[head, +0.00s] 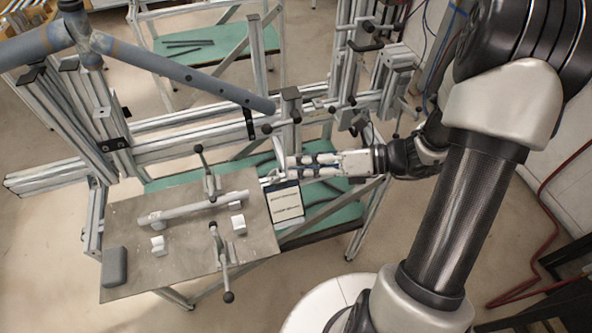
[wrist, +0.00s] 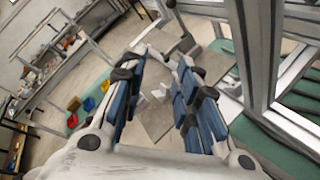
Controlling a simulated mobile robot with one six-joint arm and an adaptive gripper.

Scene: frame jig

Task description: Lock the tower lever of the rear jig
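My gripper (head: 288,170) reaches in from the right in the head view, its fingers pointing left, just right of the plate with the tube. In the wrist view my gripper (wrist: 162,65) has its two blue-padded fingers apart, with nothing held between them. A short post with a black-knobbed lever (head: 268,128) stands just above my fingertips in the head view. A taller tower with several black-knobbed levers (head: 365,45) stands behind, at the upper right. I cannot tell which one is the rear jig's tower lever. In the wrist view a grey lever (wrist: 187,45) shows beyond the fingertips.
Aluminium profiles and a thick grey frame tube (head: 180,73) surround the area behind.

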